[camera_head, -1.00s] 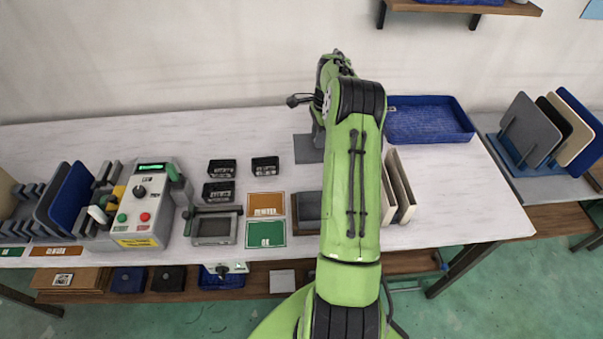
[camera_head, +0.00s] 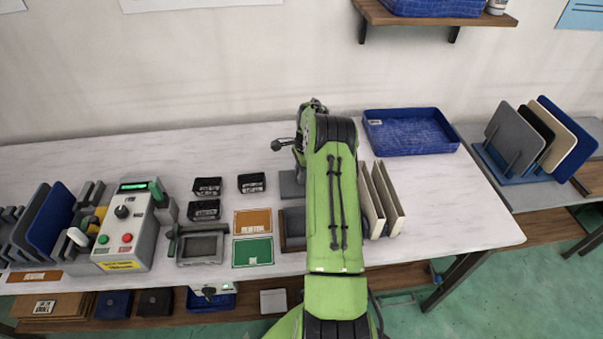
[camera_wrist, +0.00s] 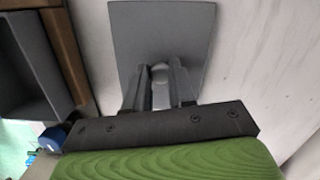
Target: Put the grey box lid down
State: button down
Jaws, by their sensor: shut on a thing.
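The grey box lid (camera_head: 288,186) is a flat grey square, partly hidden behind my arm in the head view. It shows large in the wrist view (camera_wrist: 195,50), in front of my fingers. My gripper (camera_wrist: 163,82) is shut on the small grey handle in the middle of the lid. In the head view my arm hides most of the gripper. An open grey box (camera_wrist: 22,65) with a brown wooden edge lies to the left in the wrist view. Whether the lid touches the table is not clear.
Two upright beige panels (camera_head: 388,200) stand close right of my arm. A blue tray (camera_head: 410,132) lies at the back right. Black bins (camera_head: 205,210), orange (camera_head: 252,221) and green (camera_head: 252,252) cards lie to the left. The white table (camera_head: 130,160) is bare at the back left.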

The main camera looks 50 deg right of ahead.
jog(key=c, duration=1)
grip_release()
jog(key=shift+f, duration=0.1)
jog(key=shift+o, duration=0.2)
notch_tip(320, 180, up, 12)
jog(key=d+p, duration=0.1)
jog(key=p, duration=0.1)
jog(key=a+r+n+h, duration=0.2)
jog(key=a+r+n, duration=0.5)
jog(key=a+r, duration=0.6)
jog(key=s+a+r+n+t, duration=0.2)
jog(key=s+a+r+n, duration=0.3)
jog(key=a, duration=0.5)
jog(key=s+a+n+t, duration=0.1)
jog(key=s+a+n, duration=0.5)
jog(key=s, duration=0.3)
jog(key=s+a+n+t, duration=0.1)
jog(key=s+a+n, duration=0.4)
jog(key=s+a, duration=0.2)
jog(key=shift+s+n+t+y, duration=0.4)
jog(key=shift+s, duration=0.65)
